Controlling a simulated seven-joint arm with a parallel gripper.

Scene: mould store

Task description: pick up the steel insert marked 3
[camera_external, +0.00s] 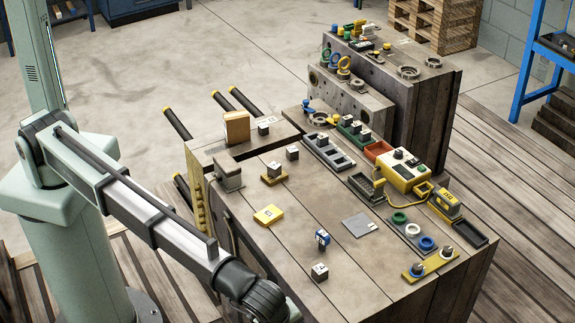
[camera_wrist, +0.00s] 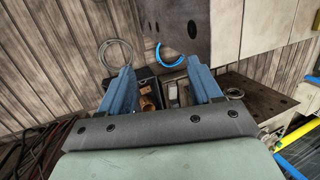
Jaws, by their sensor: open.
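Several small grey cubes with pale marked tops stand on the bench. One is near the front (camera_external: 320,271), one is near the middle (camera_external: 292,153), another is left of it (camera_external: 263,128), and one sits on a small tan block (camera_external: 275,172). Their marks are too small to read, so I cannot tell which is the steel insert marked 3. My gripper (camera_wrist: 160,68) shows in the wrist view with its two blue fingers apart. No cube is visible between them. In the external view my arm reaches to the bottom edge, and the gripper is out of frame.
Tall mould blocks (camera_external: 417,105) rise behind. Dark rods (camera_external: 178,124) stick out at the left.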

